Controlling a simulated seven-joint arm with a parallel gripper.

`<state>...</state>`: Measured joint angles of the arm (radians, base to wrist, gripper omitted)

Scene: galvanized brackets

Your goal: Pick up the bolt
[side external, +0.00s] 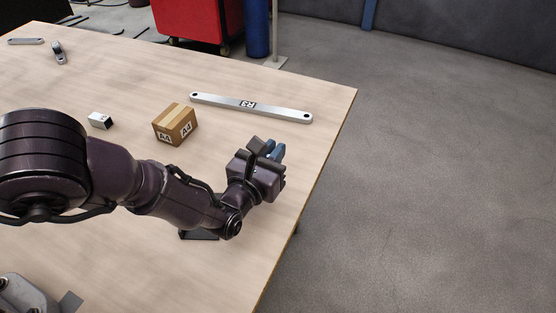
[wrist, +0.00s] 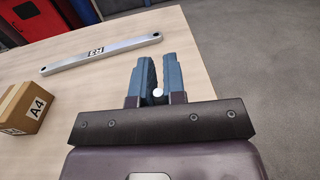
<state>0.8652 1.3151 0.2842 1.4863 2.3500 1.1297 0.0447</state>
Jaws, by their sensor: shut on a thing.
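My gripper (side external: 273,151) is over the table near its right edge, with its blue fingers partly hidden by the wrist in the side external view. In the wrist view the blue fingers of my gripper (wrist: 157,73) are close together, with a small pale round end of the bolt (wrist: 158,93) between them. The gripper is shut on it. Most of the bolt is hidden by the fingers, and it does not show in the side external view. I cannot tell whether it touches the table.
A long metal bar marked R3 (side external: 252,106) lies beyond my gripper. A cardboard box marked A4 (side external: 175,124) and a small white and black block (side external: 100,121) stand to the left. Small metal parts (side external: 58,52) lie at the far left. The table's right edge (side external: 326,168) is close by.

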